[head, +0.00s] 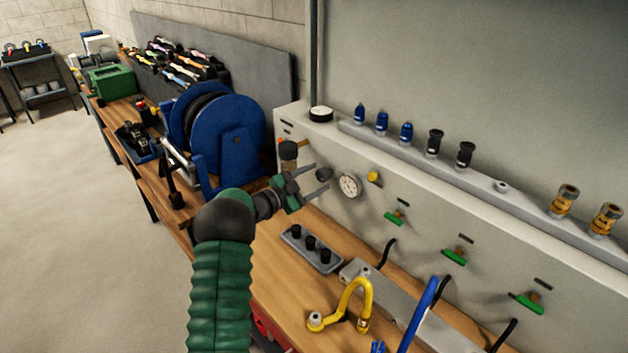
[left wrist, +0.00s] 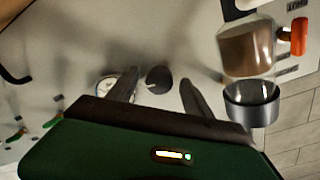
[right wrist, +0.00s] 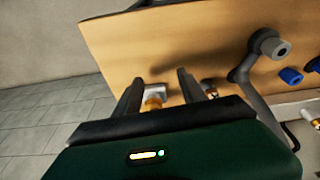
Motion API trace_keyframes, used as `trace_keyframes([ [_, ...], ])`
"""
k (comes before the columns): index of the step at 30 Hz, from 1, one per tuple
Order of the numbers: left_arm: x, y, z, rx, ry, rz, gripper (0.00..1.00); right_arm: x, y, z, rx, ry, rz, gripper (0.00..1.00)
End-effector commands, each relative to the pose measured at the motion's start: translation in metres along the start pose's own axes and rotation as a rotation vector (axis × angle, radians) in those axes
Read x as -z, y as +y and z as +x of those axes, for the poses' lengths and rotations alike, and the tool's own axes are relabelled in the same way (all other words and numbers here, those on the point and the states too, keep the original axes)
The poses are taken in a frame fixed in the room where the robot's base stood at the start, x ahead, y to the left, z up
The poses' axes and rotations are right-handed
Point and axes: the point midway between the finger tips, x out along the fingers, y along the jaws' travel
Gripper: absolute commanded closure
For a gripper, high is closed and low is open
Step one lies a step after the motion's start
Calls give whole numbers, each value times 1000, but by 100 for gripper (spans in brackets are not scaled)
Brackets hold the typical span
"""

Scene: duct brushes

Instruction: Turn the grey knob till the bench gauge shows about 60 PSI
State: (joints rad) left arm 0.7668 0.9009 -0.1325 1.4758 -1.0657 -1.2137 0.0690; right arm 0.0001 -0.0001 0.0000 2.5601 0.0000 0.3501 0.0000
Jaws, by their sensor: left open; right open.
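The grey knob (head: 324,174) is on the pale panel, just left of the round white bench gauge (head: 349,186). The gauge's needle is too small to read. My left gripper (head: 322,182) is open in front of the panel, its fingers pointing at the knob. In the left wrist view the dark knob (left wrist: 159,80) shows between the two open fingertips (left wrist: 158,88), with no clear contact. The gauge (left wrist: 108,86) is partly hidden behind one finger there. My right gripper (right wrist: 155,80) is open over the wooden bench; it is not in the head view.
A filter bowl (head: 288,152) with an orange valve handle is on the panel left of the knob. Green-handled valves (head: 394,218) and a yellow hose (head: 352,295) are to the right.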

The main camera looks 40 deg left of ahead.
Motion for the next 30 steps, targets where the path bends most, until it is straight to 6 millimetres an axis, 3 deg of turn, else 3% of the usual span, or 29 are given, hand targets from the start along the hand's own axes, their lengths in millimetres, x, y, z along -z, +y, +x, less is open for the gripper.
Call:
trace_keyframes([
  [4,0,0,-7,1,0,0,41,0,0,1,0,0,0,52],
  [7,-1,-1,-25,3,-2,0,41,-1,0,3,0,0,0,52],
  [15,-3,0,-104,3,-3,-1,41,-2,0,10,0,0,0,52],
  [21,-3,0,-151,2,-3,-1,41,-3,0,14,0,0,0,52],
  [25,-2,0,-166,1,-1,-1,41,-3,0,14,0,0,0,52],
  [30,-2,0,-170,0,0,0,41,-3,0,14,0,0,0,52],
])
